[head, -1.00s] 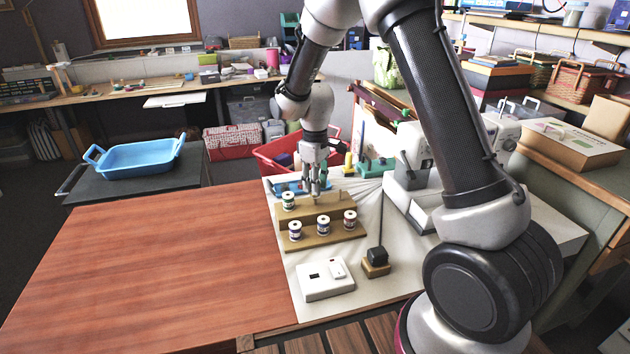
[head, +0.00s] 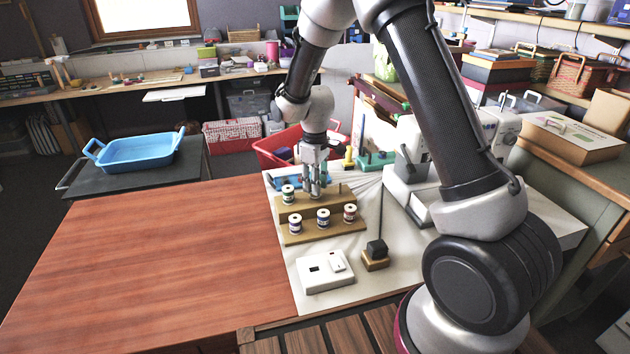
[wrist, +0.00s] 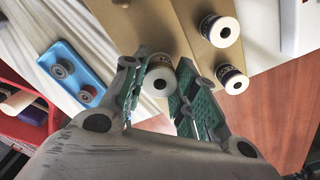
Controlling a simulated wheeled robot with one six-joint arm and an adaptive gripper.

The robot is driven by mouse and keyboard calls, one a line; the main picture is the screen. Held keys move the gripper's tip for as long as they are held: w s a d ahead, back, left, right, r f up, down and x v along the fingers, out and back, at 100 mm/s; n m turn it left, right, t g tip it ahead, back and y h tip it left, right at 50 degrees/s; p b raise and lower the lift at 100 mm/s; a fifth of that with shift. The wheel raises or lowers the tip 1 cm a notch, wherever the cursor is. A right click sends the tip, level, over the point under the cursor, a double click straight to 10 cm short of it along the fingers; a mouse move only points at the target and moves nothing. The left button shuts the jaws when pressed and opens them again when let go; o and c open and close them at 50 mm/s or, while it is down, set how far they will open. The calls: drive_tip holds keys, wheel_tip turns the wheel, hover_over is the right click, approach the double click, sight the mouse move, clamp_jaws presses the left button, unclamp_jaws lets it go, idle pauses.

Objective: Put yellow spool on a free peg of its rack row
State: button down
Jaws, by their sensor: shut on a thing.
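My gripper (head: 315,193) is over the upper step of the wooden rack (head: 335,232). In the wrist view, my gripper (wrist: 163,100) is shut on a spool (wrist: 160,78) with a pale rim and a dark centre hole. The fingers hide most of its thread, so I cannot tell its colour. I cannot tell whether it touches the rack or a peg. One spool (head: 288,194) stands on the upper step, left of my gripper. Three spools stand on the lower step: a left one (head: 295,224), a middle one (head: 323,218) and a right one (head: 350,213).
A blue holder (wrist: 72,72) with two round metal pieces is behind the rack. A white switch box (head: 325,271) and a dark block on a wooden base (head: 376,253) are in front. A sewing machine (head: 412,150) stands right. The red-brown tabletop (head: 150,260) is clear.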

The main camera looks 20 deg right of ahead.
drive_tip(key=shift+f, duration=0.2)
drive_tip(key=c, duration=1.1)
unclamp_jaws()
drive_tip(key=shift+o, duration=0.2)
wheel_tip(320, 180, up, 12)
